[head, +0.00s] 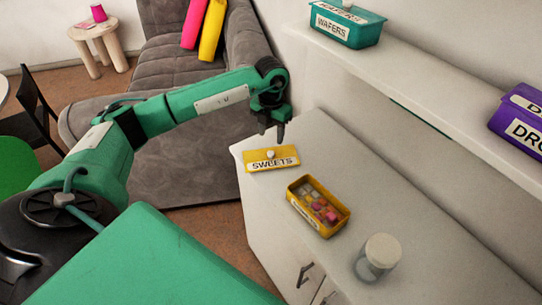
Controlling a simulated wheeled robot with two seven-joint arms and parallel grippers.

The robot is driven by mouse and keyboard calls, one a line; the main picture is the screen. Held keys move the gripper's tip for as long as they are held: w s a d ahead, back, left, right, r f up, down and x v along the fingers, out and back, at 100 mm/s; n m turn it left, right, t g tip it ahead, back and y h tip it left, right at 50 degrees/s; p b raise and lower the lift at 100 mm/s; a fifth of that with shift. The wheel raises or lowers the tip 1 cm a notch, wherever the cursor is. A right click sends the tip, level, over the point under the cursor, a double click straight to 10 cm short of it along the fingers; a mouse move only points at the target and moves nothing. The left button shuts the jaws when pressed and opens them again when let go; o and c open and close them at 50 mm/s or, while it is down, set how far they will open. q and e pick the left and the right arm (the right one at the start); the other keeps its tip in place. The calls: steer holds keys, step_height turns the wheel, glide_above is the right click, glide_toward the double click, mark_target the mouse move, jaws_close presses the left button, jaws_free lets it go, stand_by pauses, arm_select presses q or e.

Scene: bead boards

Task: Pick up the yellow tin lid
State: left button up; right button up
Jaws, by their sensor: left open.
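The yellow tin lid (260,160), labelled SWEETS, lies on the white cabinet top near its far left end. It has a small pale knob on top. My left gripper (271,136) is open and empty, pointing down above the lid, with its fingertips just beyond the knob in the picture. I cannot tell the exact gap between them. The open yellow tin (336,230) stands apart from the lid, nearer to me, with several pink and pale pieces inside. My right gripper is not in view.
A glass jar with a white lid (383,250) stands on the cabinet top (330,150) near the tin. A shelf above holds a teal WAFERS tin (366,35) and a purple tin (505,125). A grey sofa (160,60) is beyond the cabinet.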

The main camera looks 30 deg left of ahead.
mark_target(271, 153)
arm_select(q)
steer(key=shift+f, duration=0.95)
steer(key=shift+s+f+p, duration=0.1)
steer(key=shift+f+p, duration=0.45)
step_height(271, 153, down, 4)
steer(key=shift+s+d+r+p, duration=0.1)
steer(key=shift+s+r+p, duration=0.1)
steer(key=shift+p, duration=0.5)
steer(key=shift+w+f, duration=0.1)
steer(key=shift+f, duration=0.3)
steer(key=shift+c, duration=0.4)
jaws_close()
